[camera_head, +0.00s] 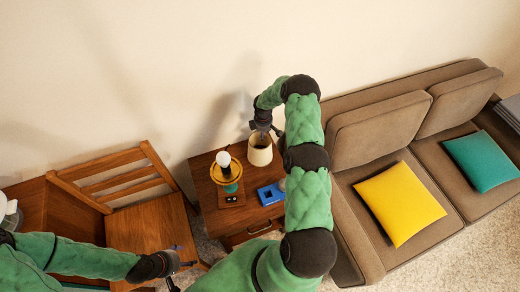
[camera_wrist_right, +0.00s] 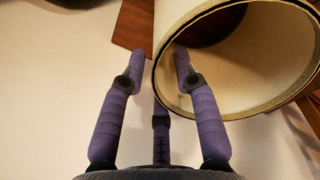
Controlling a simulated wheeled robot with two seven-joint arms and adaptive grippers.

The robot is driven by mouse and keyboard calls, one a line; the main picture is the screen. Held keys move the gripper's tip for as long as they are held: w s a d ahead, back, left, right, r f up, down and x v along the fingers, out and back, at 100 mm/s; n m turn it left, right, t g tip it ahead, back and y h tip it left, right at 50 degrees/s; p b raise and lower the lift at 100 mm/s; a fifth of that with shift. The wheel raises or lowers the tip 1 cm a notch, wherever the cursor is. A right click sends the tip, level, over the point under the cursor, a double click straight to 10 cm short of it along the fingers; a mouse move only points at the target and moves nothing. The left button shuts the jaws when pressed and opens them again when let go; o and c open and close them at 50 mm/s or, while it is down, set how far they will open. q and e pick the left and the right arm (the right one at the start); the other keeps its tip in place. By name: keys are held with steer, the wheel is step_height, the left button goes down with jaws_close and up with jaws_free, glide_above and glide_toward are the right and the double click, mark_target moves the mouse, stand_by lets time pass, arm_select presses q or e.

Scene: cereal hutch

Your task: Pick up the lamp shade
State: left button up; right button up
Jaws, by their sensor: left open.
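The cream lamp shade (camera_head: 260,154) stands open end up at the back right of the small side table. In the right wrist view the lamp shade (camera_wrist_right: 176,22) shows as a hollow cylinder with a dark rim. My right gripper (camera_head: 264,128) is at its upper rim. In the wrist view its fingers (camera_wrist_right: 160,58) are apart: one appears inside the opening, another outside the wall, with a visible gap on the outer side. Whether the inner finger touches is unclear. My left gripper (camera_head: 182,268) is open and empty near the wooden chair's seat.
The side table (camera_head: 207,168) also bears a lamp base with bulb (camera_head: 225,165) and a blue object (camera_head: 270,194). A wooden chair (camera_head: 150,222) stands left; a brown sofa (camera_head: 375,135) with yellow and teal cushions stands right. The wall is behind.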

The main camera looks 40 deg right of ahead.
step_height(320, 180, down, 3)
steer(key=shift+w+f, duration=0.1)
steer(key=shift+f, duration=0.1)
jaws_close()
stand_by(0.3)
